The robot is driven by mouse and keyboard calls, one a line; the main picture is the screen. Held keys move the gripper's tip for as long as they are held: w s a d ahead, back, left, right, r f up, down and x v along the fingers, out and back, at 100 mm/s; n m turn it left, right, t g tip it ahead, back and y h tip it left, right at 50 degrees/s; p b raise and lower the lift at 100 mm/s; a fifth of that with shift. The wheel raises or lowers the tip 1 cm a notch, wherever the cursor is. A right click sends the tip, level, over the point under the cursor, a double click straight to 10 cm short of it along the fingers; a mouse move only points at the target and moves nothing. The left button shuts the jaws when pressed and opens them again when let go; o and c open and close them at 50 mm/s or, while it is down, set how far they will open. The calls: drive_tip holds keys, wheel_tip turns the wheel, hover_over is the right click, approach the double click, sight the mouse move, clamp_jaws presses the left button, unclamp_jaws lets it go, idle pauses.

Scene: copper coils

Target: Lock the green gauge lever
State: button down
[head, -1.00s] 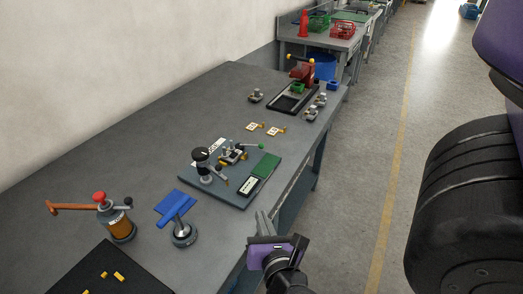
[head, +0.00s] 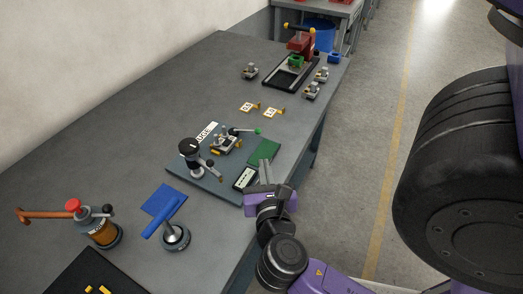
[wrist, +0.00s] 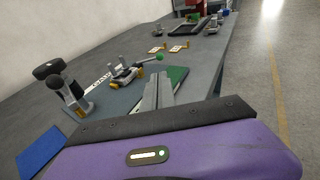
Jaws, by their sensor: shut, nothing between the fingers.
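The gauge lever with its green ball tip (head: 258,131) sticks out to the right from a small metal clamp (head: 225,145) on the gauge plate (head: 185,168). In the wrist view the green ball (wrist: 160,57) is ahead of and slightly left of my fingertips. My gripper (head: 266,172) is shut and empty near the right edge of the plate, in front of the green pad (head: 264,153). The fingers (wrist: 156,92) appear apart from the lever. A black-topped gauge post (head: 190,150) stands left of the clamp.
A blue-handled tool (head: 172,235) and an orange-handled device (head: 98,227) stand at the near left. Small white-and-yellow parts (head: 250,108) lie beyond the plate. A red press (head: 299,42) and black tray (head: 288,75) stand at the far end.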

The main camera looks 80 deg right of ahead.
sight(259, 133)
drive_tip(key=p+x, duration=0.1)
drive_tip(key=x, duration=1.2)
drive_tip(key=shift+w+d, duration=0.1)
drive_tip(key=shift+p, duration=0.3)
